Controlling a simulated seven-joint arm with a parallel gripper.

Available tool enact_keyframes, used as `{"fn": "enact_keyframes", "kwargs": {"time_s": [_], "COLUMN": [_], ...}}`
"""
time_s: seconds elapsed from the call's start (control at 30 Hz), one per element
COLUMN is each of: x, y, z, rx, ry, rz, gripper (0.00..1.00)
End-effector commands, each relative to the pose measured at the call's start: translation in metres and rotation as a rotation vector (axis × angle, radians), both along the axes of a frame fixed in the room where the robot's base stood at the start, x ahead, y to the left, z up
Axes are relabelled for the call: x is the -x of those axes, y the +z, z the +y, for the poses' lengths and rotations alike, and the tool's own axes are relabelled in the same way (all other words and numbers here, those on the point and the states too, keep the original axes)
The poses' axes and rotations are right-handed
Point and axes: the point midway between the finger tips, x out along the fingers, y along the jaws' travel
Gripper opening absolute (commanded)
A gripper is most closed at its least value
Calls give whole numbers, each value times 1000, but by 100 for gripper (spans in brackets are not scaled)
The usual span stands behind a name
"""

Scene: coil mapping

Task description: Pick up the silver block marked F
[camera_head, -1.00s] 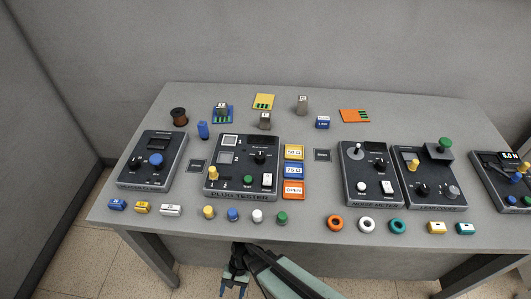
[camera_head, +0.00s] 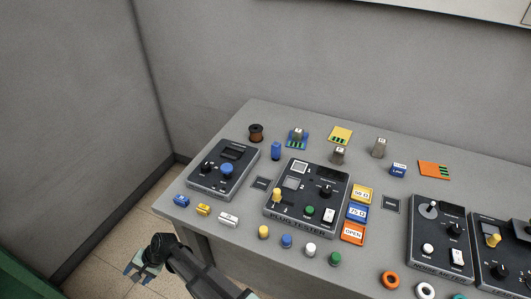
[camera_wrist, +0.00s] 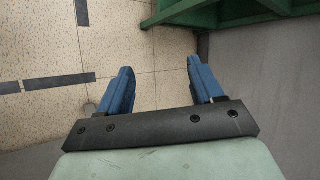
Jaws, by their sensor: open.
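Several grey-silver blocks with small white top labels stand at the back of the table. One (camera_head: 297,135) is on a blue card, one (camera_head: 338,156) stands behind the plug tester, and one (camera_head: 379,149) is farther right. A pale silver-white labelled block (camera_head: 228,220) lies near the front left edge. The letters are too small for me to tell which is F. My gripper (camera_head: 141,272) is low at the left, off the table's front edge and away from all blocks. In the wrist view, its two blue fingers (camera_wrist: 160,82) are apart with only floor between them.
The plug tester (camera_head: 306,199) and a dial box (camera_head: 224,170) stand between the front edge and the back blocks. Coloured knobs (camera_head: 287,241) line the front. A brown spool (camera_head: 256,132) and blue cylinder (camera_head: 276,151) stand at back left. A green structure (camera_wrist: 235,12) shows in the wrist view.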

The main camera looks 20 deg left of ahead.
Motion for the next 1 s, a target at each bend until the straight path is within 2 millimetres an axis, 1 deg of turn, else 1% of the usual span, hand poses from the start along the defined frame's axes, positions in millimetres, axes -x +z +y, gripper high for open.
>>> {"fn": "enact_keyframes", "kwargs": {"time_s": [0.03, 0.1, 0.17, 0.2, 0.27, 0.3, 0.37, 0.4, 0.47, 0.5, 0.53, 0.57, 0.6, 0.67, 0.7, 0.77, 0.8, 0.87, 0.9, 0.97, 1.0], "x": [0, -2, -7, -12, -23, -31, -46, -58, -77, -92, -103, -114, -132, -158, -177, -208, -231, -264, -285, -315, -335], "y": [18, 42, 63, 76, 96, 111, 131, 145, 166, 180, 190, 201, 215, 236, 250, 272, 286, 305, 316, 330, 337], "z": [20, 39, 52, 60, 70, 76, 82, 85, 88, 89, 89, 89, 86, 81, 76, 66, 56, 39, 26, 6, -9], "rx": [-17, -30, -35, -36, -33, -29, -19, -10, 6, 18, 29, 40, 57, 84, 105, 138, 164, 204, 231, 269, 294], "ry": [1, -3, -8, -15, -25, -33, -48, -60, -80, -96, -109, -122, -144, -179, -207, -255, -293, -354, -396, -460, -506], "rz": [-3, -4, -4, -4, -6, -6, -9, -8, -12, -13, -16, -17, -19, -23, -26, -30, -31, -33, -31, -30, -28], "gripper": [66, 66, 66, 66, 66, 66, 66, 66, 66, 66, 66, 66, 66, 66, 66, 66, 66, 66, 66, 66, 66]}}
